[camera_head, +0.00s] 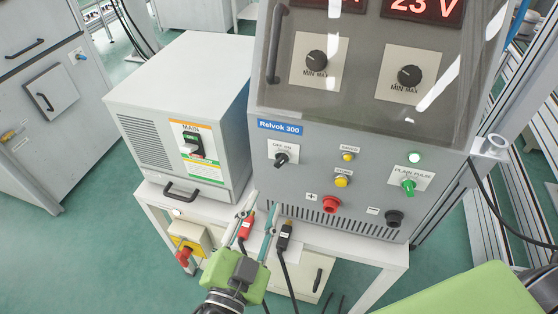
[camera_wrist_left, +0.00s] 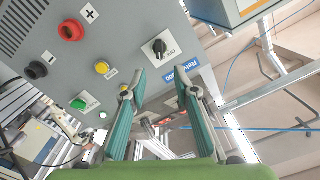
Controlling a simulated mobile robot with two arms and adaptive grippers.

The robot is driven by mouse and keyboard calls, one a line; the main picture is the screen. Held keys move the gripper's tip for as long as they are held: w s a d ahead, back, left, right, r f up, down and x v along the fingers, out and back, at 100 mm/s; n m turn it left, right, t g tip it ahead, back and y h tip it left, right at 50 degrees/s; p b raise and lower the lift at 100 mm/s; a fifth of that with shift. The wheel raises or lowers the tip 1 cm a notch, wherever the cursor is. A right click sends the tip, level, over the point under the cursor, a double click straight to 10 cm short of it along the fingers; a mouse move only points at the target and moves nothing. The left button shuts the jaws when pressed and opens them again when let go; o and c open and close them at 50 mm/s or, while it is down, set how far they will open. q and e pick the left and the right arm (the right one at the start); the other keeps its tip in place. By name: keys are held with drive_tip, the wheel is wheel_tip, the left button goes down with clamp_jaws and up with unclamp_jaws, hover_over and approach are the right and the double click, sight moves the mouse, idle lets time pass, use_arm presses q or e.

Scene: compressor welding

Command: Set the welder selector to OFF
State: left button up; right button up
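The welder (camera_head: 345,150), a grey cabinet labelled Relvok 300, stands in front of me. Its black OFF/ON selector knob (camera_head: 282,158) sits on a white plate at the left of the panel. The knob also shows in the left wrist view (camera_wrist_left: 159,46); its exact setting is too small to read. The red display (camera_head: 422,9) is lit with 23 V, and a green lamp (camera_head: 414,157) glows. My left gripper (camera_head: 262,205) is open and empty, below the selector and apart from it. In the left wrist view its fingers (camera_wrist_left: 160,82) point toward the knob. My right gripper's fingers are not seen.
A white box with a MAIN switch (camera_head: 193,142) stands left of the welder on the same white table. Red and black cable plugs (camera_head: 246,227) are near my left fingers. Red (camera_head: 331,204) and black (camera_head: 394,218) terminals and a green PLAIN/PULSE knob (camera_head: 408,187) are on the panel.

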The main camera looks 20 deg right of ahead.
sight(280, 163)
use_arm(q)
drive_tip(key=p+x, duration=0.2)
drive_tip(key=x, duration=0.8)
drive_tip(key=shift+w+d+r, duration=0.1)
drive_tip(key=shift+d, duration=0.05)
drive_tip(key=shift+p+x, duration=0.35)
drive_tip(key=shift+x, duration=0.45)
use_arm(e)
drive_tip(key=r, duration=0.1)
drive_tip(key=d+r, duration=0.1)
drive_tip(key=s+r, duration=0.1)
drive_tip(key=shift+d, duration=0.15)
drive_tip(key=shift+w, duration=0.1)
use_arm(q)
clamp_jaws()
